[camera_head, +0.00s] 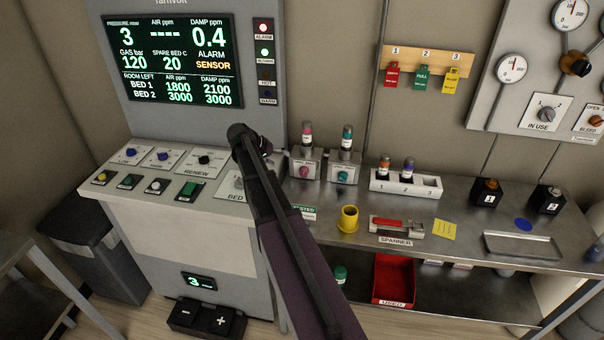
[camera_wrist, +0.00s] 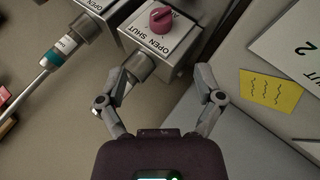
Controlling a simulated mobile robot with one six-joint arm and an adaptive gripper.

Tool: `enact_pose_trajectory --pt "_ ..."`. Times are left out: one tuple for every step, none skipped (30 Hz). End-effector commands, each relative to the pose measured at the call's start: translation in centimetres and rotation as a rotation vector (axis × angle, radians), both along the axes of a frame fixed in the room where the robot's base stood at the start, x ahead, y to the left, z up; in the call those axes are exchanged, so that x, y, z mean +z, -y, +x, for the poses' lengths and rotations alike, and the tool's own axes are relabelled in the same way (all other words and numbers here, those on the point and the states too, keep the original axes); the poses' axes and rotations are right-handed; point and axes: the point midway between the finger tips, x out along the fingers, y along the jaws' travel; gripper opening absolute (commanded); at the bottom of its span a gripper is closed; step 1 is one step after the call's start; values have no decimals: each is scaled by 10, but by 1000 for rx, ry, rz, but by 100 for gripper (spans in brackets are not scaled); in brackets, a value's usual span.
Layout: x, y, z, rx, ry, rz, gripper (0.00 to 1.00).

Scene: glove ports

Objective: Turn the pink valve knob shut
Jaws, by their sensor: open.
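The pink valve knob (camera_head: 304,172) sits on the front of a small grey valve block, below a vial with a pink band (camera_head: 307,137). In the wrist view the pink knob (camera_wrist: 161,19) is at the top centre, on a white plate lettered OPEN and SHUT (camera_wrist: 152,50). Which mark the knob points to I cannot tell. My gripper (camera_wrist: 160,88) is open, its two fingers spread wide, with nothing held between them. The knob lies beyond the fingertips and apart from them. In the head view my arm covers the middle and the gripper's fingers do not show clearly.
A teal knob (camera_head: 343,177) on a twin block stands close to the right, under a teal-banded vial (camera_head: 347,140). A control panel (camera_head: 170,180) is to the left. A yellow cup (camera_head: 348,219), a spanner holder (camera_head: 396,226) and a yellow note (camera_head: 445,229) are on the bench.

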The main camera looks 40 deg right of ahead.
Motion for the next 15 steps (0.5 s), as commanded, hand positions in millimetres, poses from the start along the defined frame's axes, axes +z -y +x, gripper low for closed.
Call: enact_pose_trajectory --pt "-2 1 0 0 0 0 85" --pt "-2 1 0 0 0 0 85" --pt "-4 2 0 0 0 1 85" --pt "-5 3 0 0 0 1 85" --pt "-6 4 -1 0 0 1 85" --pt "-8 5 -1 0 0 1 85" --pt "-10 6 -1 0 0 1 85" --pt "-11 8 -1 0 0 1 85" --pt "-14 10 -2 0 0 1 85" --pt "-16 11 -2 0 0 1 85" --pt "-18 13 -2 0 0 1 85" --pt "-21 16 -3 -1 1 1 85" --pt "-23 18 -3 -1 1 1 85" --pt "-25 20 -4 -1 1 1 85" --pt "-28 23 -4 -1 1 1 85"
